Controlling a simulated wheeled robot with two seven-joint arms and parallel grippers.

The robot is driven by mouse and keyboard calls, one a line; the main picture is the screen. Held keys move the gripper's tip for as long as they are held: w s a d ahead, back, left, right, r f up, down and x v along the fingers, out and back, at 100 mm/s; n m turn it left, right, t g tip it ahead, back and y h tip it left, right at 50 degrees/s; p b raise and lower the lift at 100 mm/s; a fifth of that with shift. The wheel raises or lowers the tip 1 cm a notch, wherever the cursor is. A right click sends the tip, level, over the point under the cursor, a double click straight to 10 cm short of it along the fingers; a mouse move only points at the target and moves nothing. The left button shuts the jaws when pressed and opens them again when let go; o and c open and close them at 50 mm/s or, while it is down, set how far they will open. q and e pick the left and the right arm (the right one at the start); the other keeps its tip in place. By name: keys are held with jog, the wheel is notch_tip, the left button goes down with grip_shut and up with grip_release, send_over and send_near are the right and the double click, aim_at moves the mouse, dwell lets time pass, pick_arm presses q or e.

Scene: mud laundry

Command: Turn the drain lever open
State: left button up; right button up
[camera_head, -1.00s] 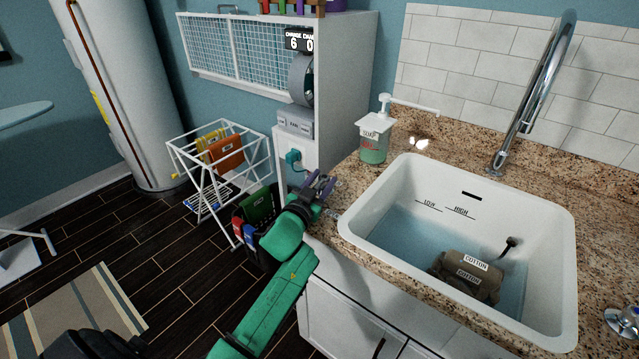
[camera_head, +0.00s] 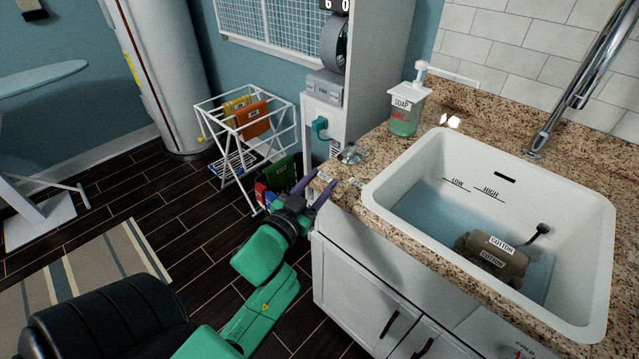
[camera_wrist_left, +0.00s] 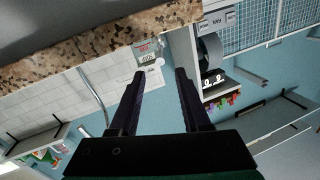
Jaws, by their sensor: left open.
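A small metal fitting (camera_head: 351,154) stands on the granite counter, left of the sink, with small pale labels near it. It looks like the drain lever, but its setting is too small to read. My left gripper (camera_head: 319,184) is at the counter's front left corner, in front of and left of the fitting, apart from it. Its purple fingers are open and empty. In the left wrist view, the open fingers (camera_wrist_left: 160,75) show below the counter edge, and the fitting is not clear there. The white sink (camera_head: 375,195) holds bluish water and a brown bundle labelled COTTON (camera_head: 490,257). My right gripper is not in view.
A soap dispenser (camera_head: 406,115) stands behind the fitting, and a chrome faucet (camera_head: 570,95) rises behind the sink. A white cabinet (camera_head: 385,75) stands left of the counter. A drying rack (camera_head: 240,120) is on the floor. Open floor lies left of my arm.

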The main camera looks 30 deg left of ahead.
aim_at(346, 154)
pick_arm(q)
jog(key=shift+a, duration=0.2)
jog(key=c, duration=0.6)
jog(key=a+n, duration=0.1)
jog(key=a+n+h+p, duration=0.1)
jog(key=n, duration=0.1)
jog(key=s+a+n+h, duration=0.1)
jog(key=n, duration=0.1)
jog(key=shift+a+f+g+p, duration=0.25)
jog(key=shift+f+g+p, duration=0.05)
jog(key=shift+f+p, duration=0.05)
grip_shut()
jog(key=a+r+n+h+p, duration=0.1)
jog(key=a+r+n+h, duration=0.15)
jog(key=a+n, duration=0.45)
jog(key=w+d+n, duration=0.1)
jog(key=w+d, duration=0.1)
jog(key=w, duration=0.1)
jog(key=w+d+n+p, duration=0.1)
jog(key=w+d, duration=0.2)
jog(key=w+d+n+p, duration=0.1)
jog(key=w+d, duration=0.2)
jog(key=w, duration=0.1)
jog(key=shift+w+f, duration=0.1)
jog(key=shift+f, duration=0.3)
jog(key=shift+a+f, duration=0.1)
jog(key=shift+a+n+y, duration=0.1)
jog(key=shift+n+y, duration=0.15)
jog(key=shift+n, duration=0.05)
